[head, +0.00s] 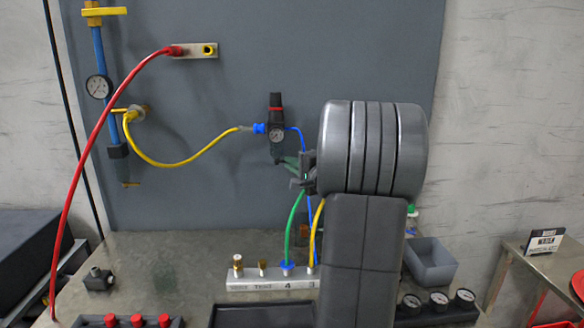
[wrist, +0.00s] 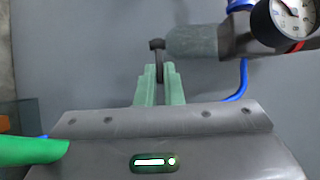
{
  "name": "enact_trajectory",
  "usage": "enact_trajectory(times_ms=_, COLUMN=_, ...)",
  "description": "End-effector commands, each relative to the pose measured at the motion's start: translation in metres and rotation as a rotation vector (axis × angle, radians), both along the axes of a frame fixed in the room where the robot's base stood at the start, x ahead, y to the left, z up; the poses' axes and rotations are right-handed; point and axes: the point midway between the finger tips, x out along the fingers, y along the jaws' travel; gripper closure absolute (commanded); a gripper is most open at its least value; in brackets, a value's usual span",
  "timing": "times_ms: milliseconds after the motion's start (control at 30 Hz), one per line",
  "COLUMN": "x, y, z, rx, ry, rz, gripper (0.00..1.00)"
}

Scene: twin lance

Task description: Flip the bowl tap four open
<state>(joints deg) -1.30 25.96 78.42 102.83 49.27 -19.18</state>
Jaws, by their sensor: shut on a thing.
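The regulator (head: 276,112) with a red band and a round gauge (head: 277,135) is on the grey panel. In the wrist view its gauge (wrist: 292,15) is at the top right, and its grey-green bowl (wrist: 195,42) lies across the top. The bowl tap (wrist: 157,47) is a small dark piece at the bowl's end, with a thin lever running down. My gripper (wrist: 159,76) has its green fingers shut on that lever. In the head view my gripper (head: 284,163) is just below the regulator, and my arm hides part of it. Which way the tap stands is unclear.
A yellow hose (head: 185,164) and a blue hose (head: 300,140) join the regulator. A green hose (head: 291,222) rises from the labelled manifold (head: 250,284) close to my gripper. A red hose (head: 85,160) arcs at left. A grey bin (head: 430,262) stands right of my arm.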

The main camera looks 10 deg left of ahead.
Motion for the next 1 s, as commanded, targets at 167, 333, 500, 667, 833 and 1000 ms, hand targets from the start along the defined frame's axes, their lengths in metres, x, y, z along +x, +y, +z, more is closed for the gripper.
enact_trajectory(times_ms=167, x=0.0078, y=-0.002, z=-0.0033, rx=-0.001, ry=-0.004, rz=0.127, gripper=1.0)
enact_trajectory(times_ms=333, x=0.0112, y=-0.0021, z=-0.0011, rx=0.0, ry=-0.002, rz=0.209, gripper=1.0)
enact_trajectory(times_ms=500, x=0.0114, y=-0.002, z=-0.0002, rx=-0.001, ry=0.0, rz=0.229, gripper=1.0)
enact_trajectory(times_ms=667, x=0.0113, y=-0.0019, z=-0.0002, rx=-0.001, ry=0.0, rz=0.228, gripper=1.0)
enact_trajectory(times_ms=833, x=0.0112, y=-0.0019, z=-0.0002, rx=-0.001, ry=0.0, rz=0.227, gripper=0.71)
enact_trajectory(times_ms=1000, x=0.0113, y=-0.002, z=-0.0002, rx=-0.001, ry=0.0, rz=0.227, gripper=0.71)
